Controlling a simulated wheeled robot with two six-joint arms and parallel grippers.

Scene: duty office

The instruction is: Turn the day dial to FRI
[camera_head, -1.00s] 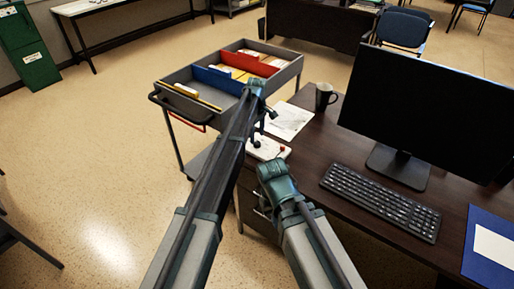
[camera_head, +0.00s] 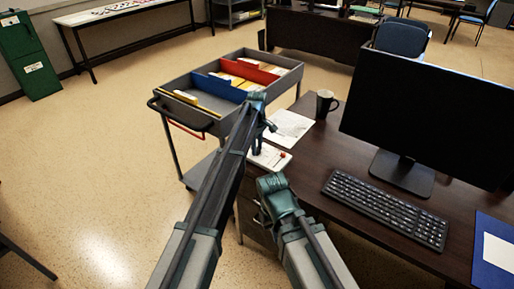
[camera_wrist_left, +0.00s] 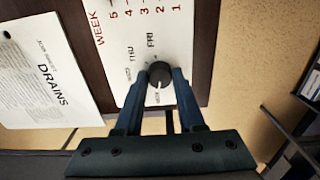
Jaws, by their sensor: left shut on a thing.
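The day dial (camera_wrist_left: 159,73) is a round black knob with a pale pointer mark, on a white panel (camera_wrist_left: 124,20). The panel also shows in the head view (camera_head: 270,159), lying on the desk near its left edge. My left gripper (camera_wrist_left: 160,77) is shut on the knob, a finger at each side. The pale mark points toward the bottom of the wrist picture, away from the FRI label (camera_wrist_left: 151,40); the small label there is unreadable. THU (camera_wrist_left: 130,52) is left of FRI. My right gripper (camera_head: 262,214) is low beside the desk, mostly hidden by its arm.
A sheet headed DRAINS (camera_wrist_left: 40,75) lies beside the panel. A grey file cart (camera_head: 178,82) stands left of the desk. Open floor lies further left.

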